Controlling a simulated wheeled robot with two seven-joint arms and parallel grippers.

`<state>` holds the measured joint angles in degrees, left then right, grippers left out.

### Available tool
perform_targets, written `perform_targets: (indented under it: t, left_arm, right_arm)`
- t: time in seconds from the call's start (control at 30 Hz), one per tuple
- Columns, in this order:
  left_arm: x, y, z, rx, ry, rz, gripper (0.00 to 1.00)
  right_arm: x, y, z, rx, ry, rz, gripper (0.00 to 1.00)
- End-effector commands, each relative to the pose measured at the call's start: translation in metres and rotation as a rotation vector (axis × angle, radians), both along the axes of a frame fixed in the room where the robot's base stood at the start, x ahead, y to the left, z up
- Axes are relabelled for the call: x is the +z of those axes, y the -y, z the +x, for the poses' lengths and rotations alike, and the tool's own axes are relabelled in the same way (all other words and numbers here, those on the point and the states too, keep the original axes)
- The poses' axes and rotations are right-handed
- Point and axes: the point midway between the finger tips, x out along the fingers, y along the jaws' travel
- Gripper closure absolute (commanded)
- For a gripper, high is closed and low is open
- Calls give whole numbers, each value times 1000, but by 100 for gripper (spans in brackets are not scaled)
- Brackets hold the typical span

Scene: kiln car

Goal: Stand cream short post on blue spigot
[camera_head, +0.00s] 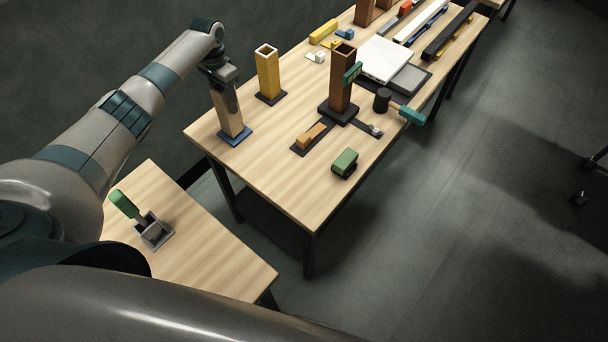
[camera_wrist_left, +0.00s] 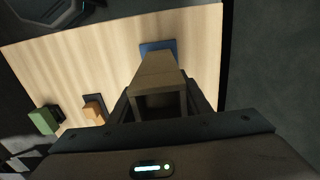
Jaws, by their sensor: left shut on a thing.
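The cream short post (camera_head: 229,112) is a hollow square tube and stands upright over the blue spigot (camera_head: 235,136) at the left side of the long table. My left gripper (camera_head: 220,85) is shut on the post near its top. In the left wrist view the post (camera_wrist_left: 160,80) runs down from between the fingers to the blue base (camera_wrist_left: 158,46). Its lower end appears to meet the blue base; the spigot's peg is hidden, so I cannot tell how far the post sits on it. My right gripper is not in view.
A yellow post (camera_head: 268,74) stands close by to the right, and a brown post (camera_head: 341,80) beyond it. An orange block (camera_head: 311,135) and a green block (camera_head: 345,162) lie nearer the front edge. A side table (camera_head: 205,262) holds a green-handled tool (camera_head: 124,204).

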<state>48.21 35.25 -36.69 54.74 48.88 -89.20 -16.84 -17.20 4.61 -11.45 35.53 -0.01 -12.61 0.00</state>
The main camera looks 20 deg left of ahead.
Motion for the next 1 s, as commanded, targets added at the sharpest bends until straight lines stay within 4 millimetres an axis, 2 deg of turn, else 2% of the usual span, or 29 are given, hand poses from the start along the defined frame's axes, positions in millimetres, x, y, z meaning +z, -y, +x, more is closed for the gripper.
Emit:
perform_targets:
  t: [0.8, 0.83, 0.9, 1.0]
  left_arm:
    - [-7, 0, 1, 0, 3, 0, 88]
    - [-7, 0, 1, 0, 3, -1, 52]
    - [-7, 0, 1, 0, 3, -1, 35]
    - [-8, 0, 1, 0, 2, -1, 34]
  right_arm:
    - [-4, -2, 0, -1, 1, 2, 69]
    - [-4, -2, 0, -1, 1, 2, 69]
    - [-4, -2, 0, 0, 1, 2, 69]
    - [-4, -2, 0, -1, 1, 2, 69]
